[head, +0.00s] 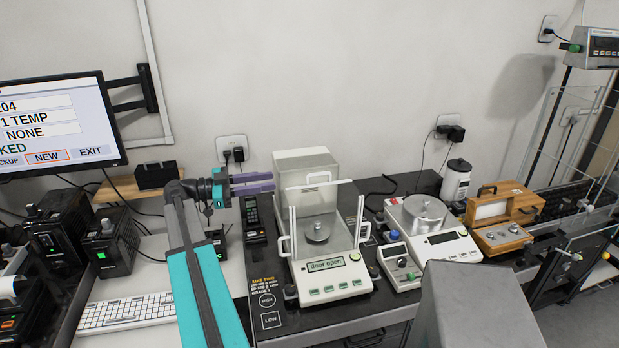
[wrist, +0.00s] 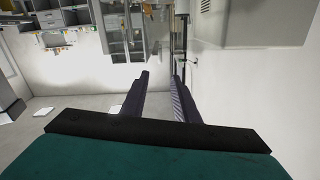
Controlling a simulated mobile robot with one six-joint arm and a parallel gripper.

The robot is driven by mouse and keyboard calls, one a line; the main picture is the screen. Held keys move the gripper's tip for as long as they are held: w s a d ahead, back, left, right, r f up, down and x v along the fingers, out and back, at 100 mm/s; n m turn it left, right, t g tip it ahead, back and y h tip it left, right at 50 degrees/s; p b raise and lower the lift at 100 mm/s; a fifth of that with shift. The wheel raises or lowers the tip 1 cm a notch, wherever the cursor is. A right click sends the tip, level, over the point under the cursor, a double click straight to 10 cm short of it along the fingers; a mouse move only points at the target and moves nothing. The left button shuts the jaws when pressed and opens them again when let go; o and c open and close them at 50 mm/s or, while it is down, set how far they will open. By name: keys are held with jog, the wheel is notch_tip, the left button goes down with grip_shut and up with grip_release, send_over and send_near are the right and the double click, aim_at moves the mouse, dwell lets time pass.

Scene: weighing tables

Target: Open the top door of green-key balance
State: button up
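The green-key balance (head: 325,285) stands in the middle of the head view. It has a row of green keys and a green display reading "door open". Its clear weighing chamber has white posts, side handles (head: 284,246) and a pale handle (head: 319,178) at the top. A round pan (head: 318,235) sits inside with a small metal piece on it. How far the top door is slid is hard to tell. My gripper (head: 272,182) points right, at the upper left of the balance, apart from the top handle. In the wrist view its dark fingers (wrist: 161,76) are apart with nothing between them.
A second balance (head: 435,245) with a round metal pan stands to the right, beside a small control box (head: 398,259). A dark handheld device (head: 252,217) stands left of the green-key balance. A wooden case (head: 505,207), a white bottle (head: 456,181) and a monitor (head: 55,125) are further out.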

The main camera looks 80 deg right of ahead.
aim_at(309, 176)
jog(key=p+x, duration=0.5)
jog(key=x, duration=0.7)
jog(key=shift+s+d, duration=0.15)
jog(key=shift+s, duration=0.15)
jog(key=shift+s+d, duration=0.3)
jog(key=shift+s, duration=0.25)
grip_shut()
